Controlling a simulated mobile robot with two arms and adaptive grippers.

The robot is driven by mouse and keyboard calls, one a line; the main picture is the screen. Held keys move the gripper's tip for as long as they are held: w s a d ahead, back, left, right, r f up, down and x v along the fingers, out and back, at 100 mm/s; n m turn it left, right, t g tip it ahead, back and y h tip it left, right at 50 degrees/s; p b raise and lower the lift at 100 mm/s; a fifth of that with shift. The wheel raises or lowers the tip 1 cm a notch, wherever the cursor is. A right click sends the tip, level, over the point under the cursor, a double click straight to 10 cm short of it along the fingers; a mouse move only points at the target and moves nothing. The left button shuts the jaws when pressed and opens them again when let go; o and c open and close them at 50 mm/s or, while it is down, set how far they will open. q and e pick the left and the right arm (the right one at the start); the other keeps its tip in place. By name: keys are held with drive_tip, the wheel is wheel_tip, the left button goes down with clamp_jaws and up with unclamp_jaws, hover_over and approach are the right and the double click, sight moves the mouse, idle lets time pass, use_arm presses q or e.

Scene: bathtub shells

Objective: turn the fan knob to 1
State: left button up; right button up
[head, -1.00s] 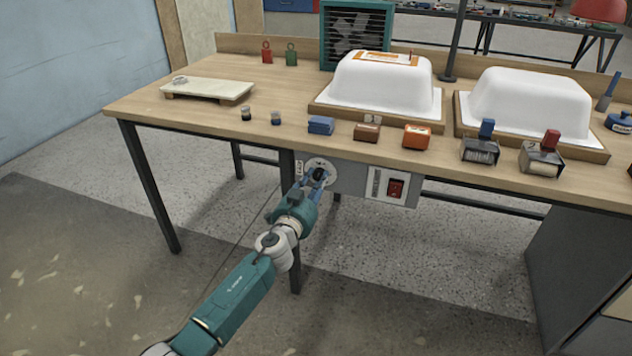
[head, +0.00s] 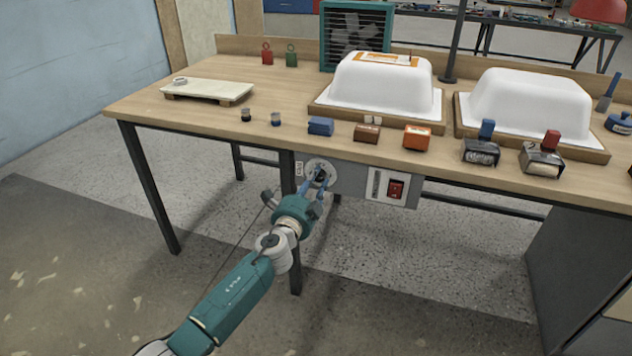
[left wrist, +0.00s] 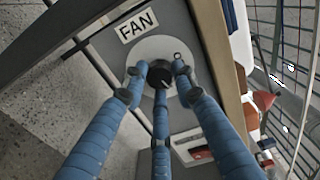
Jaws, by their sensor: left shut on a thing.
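The black fan knob (left wrist: 160,75) sits on a round pale dial plate under a white FAN label (left wrist: 137,25) in the left wrist view. My left gripper (left wrist: 161,77) has its blue fingers closed around the knob. In the head view, the left gripper (head: 320,181) reaches the pale dial (head: 320,166) on the grey panel (head: 347,181) below the table's front edge. The fingers hide part of the knob, and I cannot read its setting. The teal box fan (head: 355,35) stands at the back of the table. My right gripper is not in view.
A red switch (head: 396,189) is on the panel right of the dial. Two white tub shells (head: 383,84) (head: 530,103) rest on wooden boards on the table (head: 280,98). Small blocks and tape dispensers line the front edge. A table leg (head: 290,240) stands below the dial.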

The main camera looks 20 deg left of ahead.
use_arm(q)
drive_tip(key=shift+a+f+m, duration=0.15)
drive_tip(key=shift+m, duration=1.35)
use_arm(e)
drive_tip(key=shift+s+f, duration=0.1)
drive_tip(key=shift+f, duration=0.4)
use_arm(q)
drive_tip(key=o, duration=1.2)
drive_tip(key=shift+a, duration=0.1)
drive_tip(key=shift+c, duration=0.2)
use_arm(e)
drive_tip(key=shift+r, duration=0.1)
use_arm(q)
drive_tip(key=shift+s, duration=0.1)
drive_tip(key=shift+s, duration=0.3)
drive_tip(key=s, duration=1.1)
drive_tip(key=shift+s+a, duration=0.15)
